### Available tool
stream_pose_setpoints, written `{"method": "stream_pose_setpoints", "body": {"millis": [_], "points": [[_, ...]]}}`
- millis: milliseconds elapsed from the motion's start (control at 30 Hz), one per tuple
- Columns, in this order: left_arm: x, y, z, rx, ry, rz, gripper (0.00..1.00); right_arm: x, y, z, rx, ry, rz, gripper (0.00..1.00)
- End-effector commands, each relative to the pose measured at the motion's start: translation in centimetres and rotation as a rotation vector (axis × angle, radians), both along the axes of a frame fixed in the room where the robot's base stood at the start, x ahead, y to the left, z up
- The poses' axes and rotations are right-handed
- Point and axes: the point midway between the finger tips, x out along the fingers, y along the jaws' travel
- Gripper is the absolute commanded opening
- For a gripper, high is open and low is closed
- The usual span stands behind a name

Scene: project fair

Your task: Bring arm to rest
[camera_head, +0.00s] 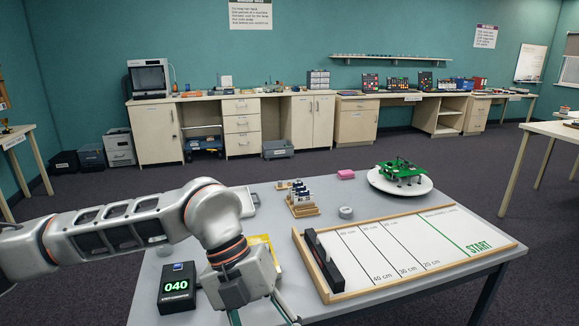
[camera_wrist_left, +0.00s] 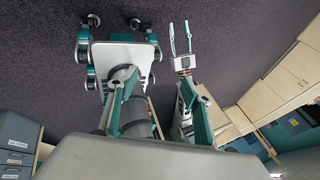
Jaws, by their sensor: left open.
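My left arm comes in from the left in the head view and bends down over the near left part of the grey table. Its gripper (camera_head: 262,318) points down at the bottom edge of the picture, with the fingertips cut off. In the left wrist view the gripper's fingers (camera_wrist_left: 155,85) are spread apart, with nothing seen between them. Beyond them are dark carpet and white and teal wheeled parts that look like my own base. My right gripper cannot be made out in the head view.
Cabinets (camera_head: 241,125) line the back wall.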

Motion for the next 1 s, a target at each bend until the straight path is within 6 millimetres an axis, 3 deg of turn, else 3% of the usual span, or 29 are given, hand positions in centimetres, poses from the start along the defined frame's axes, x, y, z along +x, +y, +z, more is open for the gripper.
{"method": "stream_pose_setpoints", "body": {"millis": [100, 233, 367, 467, 600, 767, 867, 1000], "points": [[-3.7, -4.6, 0.1, -0.222, 0.114, -0.063, 0.5, -0.4, 0.0, -0.2, 0.0, 0.006, 0.0, 0.34], [-6.6, -8.9, 2.1, -0.488, 0.222, -0.078, 0.5, -0.6, 0.0, -0.4, 0.0, 0.012, 0.0, 0.34], [-7.8, -11.9, 5.1, -0.75, 0.317, -0.032, 0.5, -0.6, 0.0, -0.4, 0.0, 0.012, 0.0, 0.34], [-7.5, -13.3, 7.4, -0.943, 0.378, 0.045, 0.5, -0.6, 0.0, -0.4, -0.001, 0.013, 0.0, 0.34], [-5.2, -13.8, 10.1, -1.186, 0.448, 0.214, 0.5, -0.6, 0.0, -0.4, 0.0, 0.012, 0.0, 0.34], [-0.7, -12.3, 10.9, -1.407, 0.504, 0.486, 0.5, -0.6, 0.0, -0.4, 0.0, 0.011, 0.0, 0.34], [2.6, -10.4, 9.7, -1.504, 0.523, 0.693, 0.5, -0.6, 0.0, -0.3, 0.0, 0.011, 0.0, 0.34], [6.9, -6.5, 5.6, -1.573, 0.536, 1.019, 0.5, -0.6, 0.0, -0.3, 0.0, 0.01, 0.0, 0.34]]}}
